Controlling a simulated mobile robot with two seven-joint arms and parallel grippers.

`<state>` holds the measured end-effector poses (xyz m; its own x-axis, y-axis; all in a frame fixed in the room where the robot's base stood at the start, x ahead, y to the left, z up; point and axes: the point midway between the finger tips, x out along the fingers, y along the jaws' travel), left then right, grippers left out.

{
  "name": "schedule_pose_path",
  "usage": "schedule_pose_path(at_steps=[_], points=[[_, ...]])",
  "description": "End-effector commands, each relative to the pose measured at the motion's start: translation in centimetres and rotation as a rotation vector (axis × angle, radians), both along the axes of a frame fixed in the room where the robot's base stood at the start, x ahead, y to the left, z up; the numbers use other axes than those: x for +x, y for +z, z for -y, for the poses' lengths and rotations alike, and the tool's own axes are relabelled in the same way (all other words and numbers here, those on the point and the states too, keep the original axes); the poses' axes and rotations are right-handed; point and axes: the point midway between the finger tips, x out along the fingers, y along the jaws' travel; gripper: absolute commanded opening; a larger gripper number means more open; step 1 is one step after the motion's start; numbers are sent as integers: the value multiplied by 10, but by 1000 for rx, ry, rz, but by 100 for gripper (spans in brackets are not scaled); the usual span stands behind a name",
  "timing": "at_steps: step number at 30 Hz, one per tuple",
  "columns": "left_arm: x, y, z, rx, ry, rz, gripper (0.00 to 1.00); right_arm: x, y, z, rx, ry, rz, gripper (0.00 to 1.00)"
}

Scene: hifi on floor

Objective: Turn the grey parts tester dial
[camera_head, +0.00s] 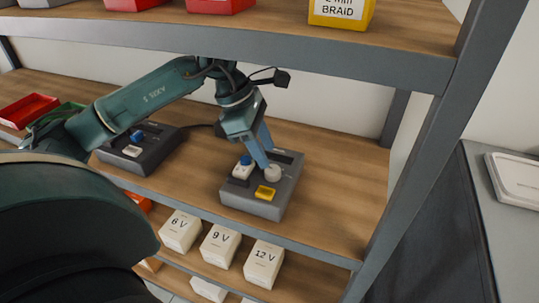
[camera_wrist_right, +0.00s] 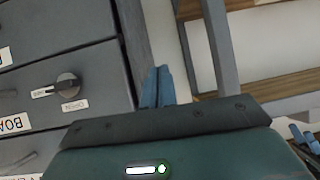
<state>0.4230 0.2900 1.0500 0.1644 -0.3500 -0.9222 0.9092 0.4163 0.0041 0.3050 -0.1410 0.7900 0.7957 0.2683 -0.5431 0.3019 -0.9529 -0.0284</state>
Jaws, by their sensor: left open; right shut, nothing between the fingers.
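The grey parts tester (camera_head: 284,196) sits on the middle shelf. Its pale round dial (camera_head: 273,173) is on the top face, toward the right. My left gripper (camera_head: 267,158) reaches down from above with its blue fingers at the dial. It is open, and its fingers partly overlap the dial; I cannot tell whether they touch it. My right gripper (camera_wrist_right: 157,88) shows only in the right wrist view, with its blue fingers together and empty, away from the tester.
A darker device (camera_head: 150,157) stands on the shelf to the left. White boxes marked 6 V, 9 V and 12 V (camera_head: 264,264) are on the shelf below. A shelf board (camera_head: 300,58) runs above my left arm. Drawers with a knob (camera_wrist_right: 67,85) show in the right wrist view.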

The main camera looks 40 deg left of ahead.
Motion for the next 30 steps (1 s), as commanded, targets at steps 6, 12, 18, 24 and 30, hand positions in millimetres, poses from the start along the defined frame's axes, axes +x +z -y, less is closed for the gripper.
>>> schedule_pose_path(at_steps=[6,12,18,24,30], points=[[4,-34,9,2,3,-10,41,1,1,-1,11,-17,-8,0],[5,-44,12,3,3,-6,41,1,2,-1,11,-17,-8,0],[5,-45,12,3,3,-6,41,1,1,-1,9,-17,-9,0],[5,-45,12,3,3,-6,28,1,1,-1,9,-15,-10,0],[5,-45,12,3,3,-6,12,1,1,-1,8,-15,-10,0]])
